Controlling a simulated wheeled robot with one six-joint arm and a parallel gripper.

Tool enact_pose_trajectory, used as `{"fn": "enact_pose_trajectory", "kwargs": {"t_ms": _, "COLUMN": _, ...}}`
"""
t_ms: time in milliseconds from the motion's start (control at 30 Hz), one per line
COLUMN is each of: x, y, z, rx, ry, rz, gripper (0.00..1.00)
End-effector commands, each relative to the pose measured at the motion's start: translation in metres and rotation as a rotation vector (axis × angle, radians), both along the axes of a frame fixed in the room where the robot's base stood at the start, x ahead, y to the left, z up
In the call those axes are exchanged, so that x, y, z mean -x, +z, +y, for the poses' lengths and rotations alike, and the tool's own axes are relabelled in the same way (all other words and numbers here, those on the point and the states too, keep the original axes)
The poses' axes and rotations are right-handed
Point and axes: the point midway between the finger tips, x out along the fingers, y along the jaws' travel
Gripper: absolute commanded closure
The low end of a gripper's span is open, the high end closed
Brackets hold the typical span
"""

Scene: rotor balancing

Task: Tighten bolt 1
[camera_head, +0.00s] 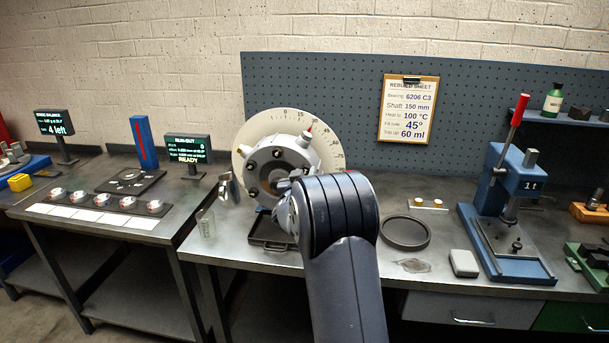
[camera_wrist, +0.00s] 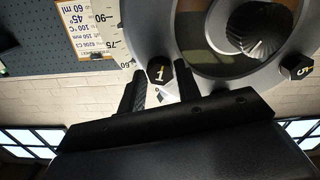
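The grey round rotor housing (camera_head: 283,160) stands on the bench in front of a pale dial with a degree scale. In the wrist view, which looks upside down, bolt 1 (camera_wrist: 158,73) is a black hex head with a yellow "1" on the housing rim (camera_wrist: 205,84). My gripper (camera_wrist: 160,78) is open, with one black finger on each side of bolt 1 in the picture. Gaps show between head and fingers; I cannot tell how far the tips reach along it. Another numbered bolt (camera_wrist: 297,67) and the central shaft end (camera_wrist: 257,30) show to the right. In the head view my arm hides the gripper and bolt 1.
A black tray (camera_head: 268,246) lies below the rotor, with a glass beaker (camera_head: 206,224) to its left. The run-out display (camera_head: 188,150) stands left of the rotor and reads READY.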

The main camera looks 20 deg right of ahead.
Motion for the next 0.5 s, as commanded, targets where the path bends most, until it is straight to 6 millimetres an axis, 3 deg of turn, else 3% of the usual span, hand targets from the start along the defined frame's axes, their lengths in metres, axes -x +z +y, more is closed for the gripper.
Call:
{"fn": "enact_pose_trajectory", "kwargs": {"t_ms": 333, "x": 0.0001, "y": 0.0002, "z": 0.0002, "rx": 0.0, "ry": 0.0, "rz": 0.0, "gripper": 0.97}}
{"fn": "enact_pose_trajectory", "kwargs": {"t_ms": 500, "x": 0.0001, "y": -0.0001, "z": 0.0003, "rx": -0.006, "ry": 0.0, "rz": -0.004, "gripper": 0.97}}
